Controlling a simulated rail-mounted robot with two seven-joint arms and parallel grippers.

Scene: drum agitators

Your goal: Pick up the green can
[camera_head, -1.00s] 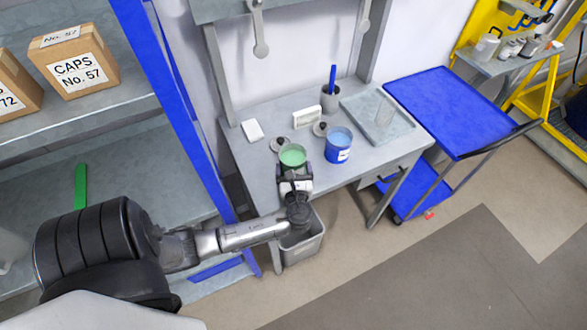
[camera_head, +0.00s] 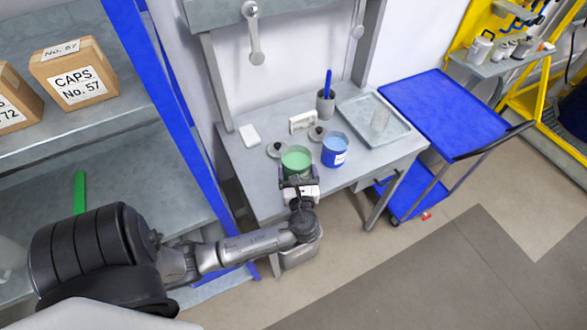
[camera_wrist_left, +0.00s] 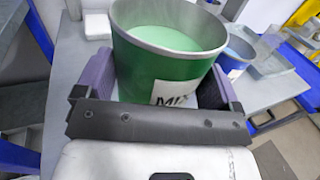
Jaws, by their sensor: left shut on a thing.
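The green can (camera_head: 297,159) is open-topped and full of pale green contents. In the left wrist view the green can (camera_wrist_left: 165,62) fills the space between the fingers, upright, with a white label partly hidden. My left gripper (camera_head: 297,181) is shut on its sides at the front of the grey table (camera_head: 245,165). In the left wrist view my left gripper (camera_wrist_left: 155,90) shows a purple-grey finger on each side of the can. The can's base is hidden, so I cannot tell how far it is from the tabletop. My right gripper is not in view.
A blue can (camera_head: 335,151) stands close to the right of the green can. A blue cart (camera_head: 445,105) stands right; blue-posted shelving (camera_head: 165,100) stands left.

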